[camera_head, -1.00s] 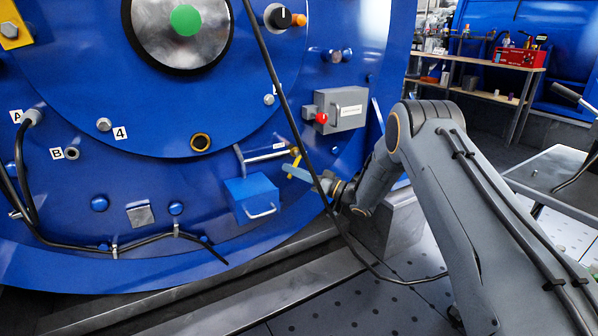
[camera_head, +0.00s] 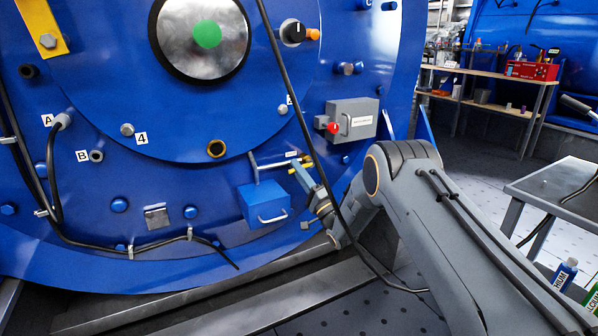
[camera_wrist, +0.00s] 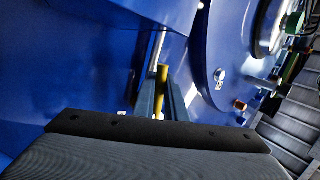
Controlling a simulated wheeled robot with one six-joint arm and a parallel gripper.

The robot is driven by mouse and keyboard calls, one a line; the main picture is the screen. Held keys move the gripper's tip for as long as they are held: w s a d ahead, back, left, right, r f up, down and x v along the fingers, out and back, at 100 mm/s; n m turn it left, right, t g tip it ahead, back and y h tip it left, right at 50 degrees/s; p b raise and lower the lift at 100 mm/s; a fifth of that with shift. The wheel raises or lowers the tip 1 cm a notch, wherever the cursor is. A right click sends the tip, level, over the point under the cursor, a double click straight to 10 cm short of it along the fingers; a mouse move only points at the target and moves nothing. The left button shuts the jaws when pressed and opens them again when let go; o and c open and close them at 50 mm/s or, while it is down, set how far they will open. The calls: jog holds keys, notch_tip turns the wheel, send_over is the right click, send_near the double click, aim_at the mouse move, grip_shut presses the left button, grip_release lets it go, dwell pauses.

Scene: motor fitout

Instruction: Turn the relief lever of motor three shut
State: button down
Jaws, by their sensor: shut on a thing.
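The relief lever (camera_head: 303,163) is a small yellow handle at the right end of a silver pipe (camera_head: 270,163) on the blue motor face (camera_head: 330,225). It lies nearly along the pipe in the head view. My gripper (camera_head: 299,171) reaches it from the lower right, with its fingers pointing up and left. In the wrist view the yellow lever (camera_wrist: 162,80) stands between the two fingers of my gripper (camera_wrist: 161,92), which are shut on it. The fingers hide part of the lever. A tag reading 4 (camera_head: 141,138) is on the motor face.
A blue box with a handle (camera_head: 264,204) sits just below the lever. A grey box with a red knob (camera_head: 352,120) is up and right. A black cable (camera_head: 300,110) hangs in front, near my wrist. A grey table (camera_head: 560,185) stands at the right.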

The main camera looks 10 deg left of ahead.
jog(key=shift+a+r+m+t+h+p, duration=0.1)
jog(key=shift+r+m+t+h+p, duration=0.2)
jog(key=shift+m+t, duration=0.4)
jog(key=shift+r+m+t+h+p, duration=0.1)
jog(key=shift+r+m+t+h, duration=0.25)
jog(key=shift+m, duration=0.55)
jog(key=c, duration=1.8)
grip_release()
jog(key=shift+f, duration=0.15)
jog(key=shift+f, duration=0.1)
jog(key=p+v, duration=0.2)
jog(key=v, duration=0.5)
jog(key=shift+s+d+f, duration=0.15)
jog(key=shift+s+d, duration=0.1)
jog(key=shift+d, duration=0.05)
